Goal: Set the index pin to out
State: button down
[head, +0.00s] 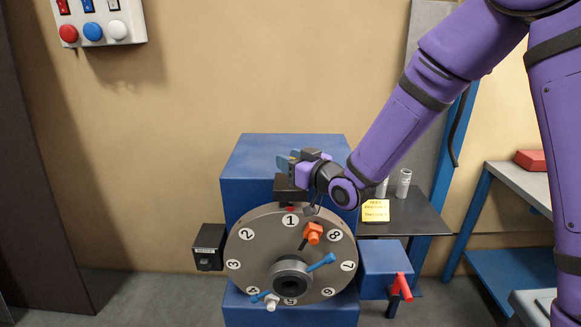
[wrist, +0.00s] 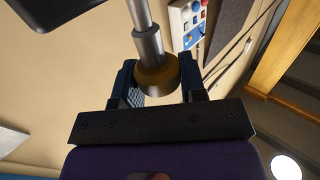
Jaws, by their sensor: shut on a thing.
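The index pin shows in the wrist view as a steel rod (wrist: 147,42) with a brass-coloured knob (wrist: 158,80) at its end. The knob sits between the two fingers of my gripper (wrist: 160,88), which is shut on it. In the head view my gripper (head: 288,160) is just above the black block (head: 291,189) over the top of the numbered dial (head: 253,248). The pin is hidden there behind my gripper, so how far out it stands cannot be told. The number 1 is at the top of the dial, beneath a red mark.
The dial carries an orange block (head: 314,233), a blue-tipped bar (head: 321,263) and a central hub (head: 291,278). A black box (head: 208,246) is on the left; a blue box (head: 385,262) with a red handle (head: 404,287) is on the right. A switch panel (head: 98,20) hangs upper left.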

jog(key=c, duration=0.7)
grip_release()
jog(key=shift+r, duration=0.2)
jog(key=v, duration=1)
jog(key=shift+s+d, duration=0.3)
jog(key=s+d+r+m+g+h, duration=0.1)
jog(key=s+d+r+m+h, duration=0.1)
jog(key=d+r+h, duration=0.4)
jog(key=s+d+r+m+g+h, duration=0.1)
jog(key=s+d+m+h, duration=0.2)
jog(key=d, duration=0.5)
jog(key=s+d+r+m+g+h, duration=0.1)
jog(key=s+d+g, duration=0.1)
jog(key=s, duration=0.5)
jog(key=s+d+r+m+g+h, duration=0.1)
jog(key=s+d+r+g, duration=0.1)
jog(key=s, duration=0.5)
jog(key=s+d+r+m+g+h, duration=0.1)
jog(key=s+d+g, duration=0.1)
jog(key=s+d, duration=0.2)
jog(key=shift+s+r+m, duration=0.15)
jog(key=shift+s, duration=0.65)
jog(key=shift+s+r+m, duration=0.15)
jog(key=shift+s+r, duration=0.05)
jog(key=shift+s, duration=0.65)
